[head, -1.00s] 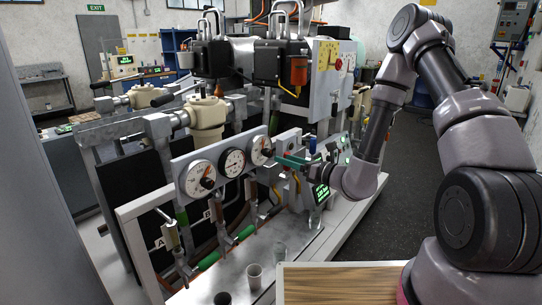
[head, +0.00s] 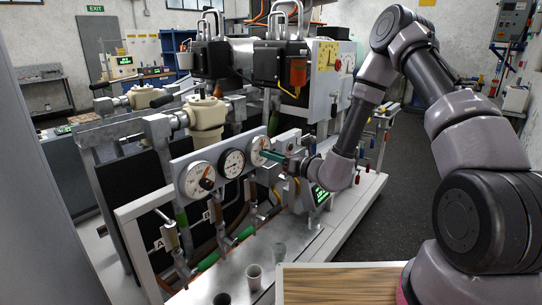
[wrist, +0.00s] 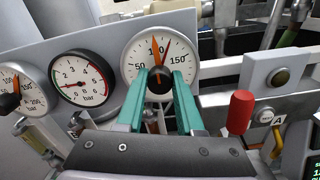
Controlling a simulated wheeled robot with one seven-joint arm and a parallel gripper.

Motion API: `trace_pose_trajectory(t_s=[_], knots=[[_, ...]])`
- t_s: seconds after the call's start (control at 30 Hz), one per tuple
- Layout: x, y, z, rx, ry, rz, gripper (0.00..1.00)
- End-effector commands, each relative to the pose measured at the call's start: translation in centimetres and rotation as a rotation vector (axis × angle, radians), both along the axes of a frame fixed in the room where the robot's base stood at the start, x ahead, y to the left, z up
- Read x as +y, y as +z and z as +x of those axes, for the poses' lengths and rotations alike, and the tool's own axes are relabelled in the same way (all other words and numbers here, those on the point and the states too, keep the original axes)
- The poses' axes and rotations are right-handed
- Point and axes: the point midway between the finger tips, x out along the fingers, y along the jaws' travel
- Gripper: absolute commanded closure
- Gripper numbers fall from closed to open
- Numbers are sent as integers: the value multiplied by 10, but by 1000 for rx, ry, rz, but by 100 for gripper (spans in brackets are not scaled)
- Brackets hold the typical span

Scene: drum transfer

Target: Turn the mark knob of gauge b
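Three round white gauges sit in a row on a grey panel. My gripper (wrist: 160,75) is at the right gauge (wrist: 131,50), which has numbers 50, 100 and 150. Its teal fingers stand apart, one on each side of the black centre knob (wrist: 158,76); I cannot tell whether they touch it. The orange mark points near 100, and a thin red needle stands just right of it. In the head view my gripper (head: 272,156) covers part of this gauge (head: 259,147). No letter naming the gauge is readable.
The middle gauge (wrist: 82,79) and left gauge (wrist: 17,88) are beside it. A red cylindrical handle (wrist: 240,112) stands close to the right of my gripper. Pipes and valves lie below the panel. A wooden-topped surface (head: 340,283) is in the foreground.

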Motion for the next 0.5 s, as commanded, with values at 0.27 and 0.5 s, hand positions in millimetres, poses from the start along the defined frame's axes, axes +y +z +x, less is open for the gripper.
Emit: trace_pose_trajectory(t_s=[0.27, 0.5], knots=[[0, 0, 0, 106, -1, 81, 100], [-1, -1, 0, 317, -1, 246, 100]])
